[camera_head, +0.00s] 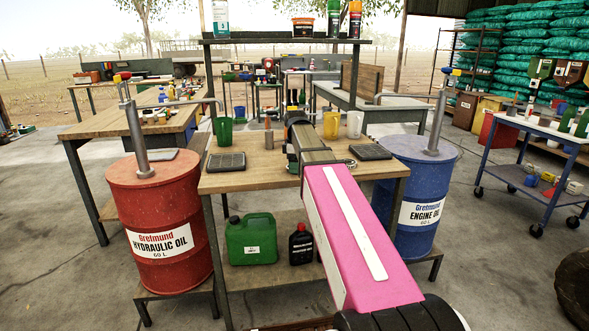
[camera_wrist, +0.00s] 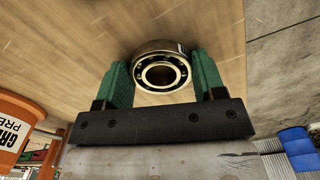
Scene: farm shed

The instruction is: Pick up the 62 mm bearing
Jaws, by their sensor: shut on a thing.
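In the wrist view, a shiny steel ball bearing (camera_wrist: 162,71) sits between the two green fingers of my gripper (camera_wrist: 160,70). The fingers are shut on its outer rim, one on the left and one on the right. Its open centre and ring of balls face the wrist camera. Bare wood lies behind it; I cannot tell whether the bearing touches that surface or is held above it. In the head view, my pink arm reaches over the wooden bench (camera_head: 262,178), and I cannot make out the bearing there.
A shelf (camera_head: 290,40) stands above. A red hydraulic oil drum (camera_head: 160,215) is on the left, a blue engine oil drum (camera_head: 420,185) on the right.

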